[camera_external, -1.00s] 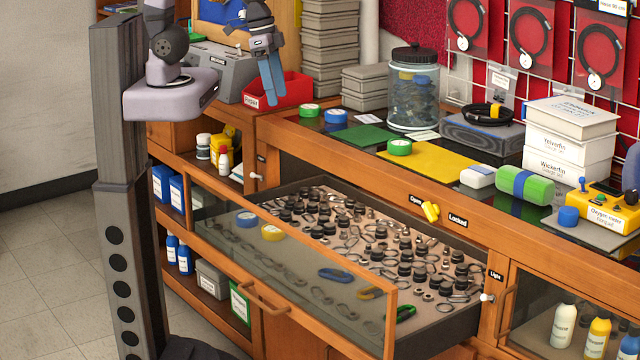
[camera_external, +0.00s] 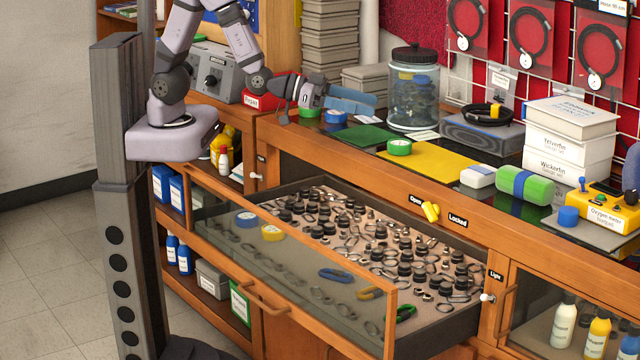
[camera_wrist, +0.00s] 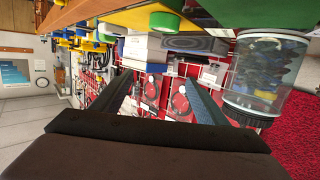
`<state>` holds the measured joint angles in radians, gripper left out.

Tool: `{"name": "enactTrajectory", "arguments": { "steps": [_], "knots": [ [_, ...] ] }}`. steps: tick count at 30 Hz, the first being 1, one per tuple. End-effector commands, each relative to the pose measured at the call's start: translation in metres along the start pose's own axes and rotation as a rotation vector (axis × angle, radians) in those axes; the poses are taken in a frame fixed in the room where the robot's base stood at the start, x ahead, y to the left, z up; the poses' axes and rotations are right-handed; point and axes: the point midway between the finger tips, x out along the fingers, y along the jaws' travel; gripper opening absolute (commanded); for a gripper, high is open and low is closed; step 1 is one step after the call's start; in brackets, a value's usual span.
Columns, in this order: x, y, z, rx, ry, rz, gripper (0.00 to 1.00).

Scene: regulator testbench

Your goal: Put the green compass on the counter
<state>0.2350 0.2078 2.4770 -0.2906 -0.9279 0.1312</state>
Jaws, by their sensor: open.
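Two round green pieces lie on the counter (camera_external: 300,136). One green disc (camera_external: 400,147) sits by the yellow mat; the other (camera_external: 309,111) is partly hidden by my gripper. I cannot tell which, if either, is the compass. My gripper (camera_external: 352,100) is above the back left of the counter, its fingers pointing right toward the glass jar. It is open, with nothing between the fingers. In the wrist view the fingers (camera_wrist: 163,92) stand apart and the scene appears upside down, with a green round piece (camera_wrist: 165,21) at the top.
The glass jar (camera_external: 413,100) stands close to the right of my fingers. A blue disc (camera_external: 335,117) lies below them. The open drawer (camera_external: 445,328) holds many small parts, a blue disc (camera_external: 246,219) and a yellow disc (camera_external: 272,232). A red bin (camera_external: 262,96) is behind my wrist.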

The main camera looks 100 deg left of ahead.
Motion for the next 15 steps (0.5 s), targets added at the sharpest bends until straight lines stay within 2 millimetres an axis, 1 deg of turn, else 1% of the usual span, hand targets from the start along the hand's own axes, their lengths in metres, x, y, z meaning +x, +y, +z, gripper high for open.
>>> {"name": "enactTrajectory", "arguments": {
  "steps": [1,3,7,11,15],
  "knots": [
    [0.003,0.0,0.016,0.002,-0.01,-0.001,0.68],
    [0.006,0.0,0.032,0.002,-0.009,0.0,0.68],
    [0.011,0.0,0.057,0.001,-0.007,0.0,0.68],
    [0.014,0.0,0.07,-0.001,-0.003,0.0,0.68],
    [0.015,0.0,0.075,-0.001,0.001,0.001,0.68]
  ]
}}
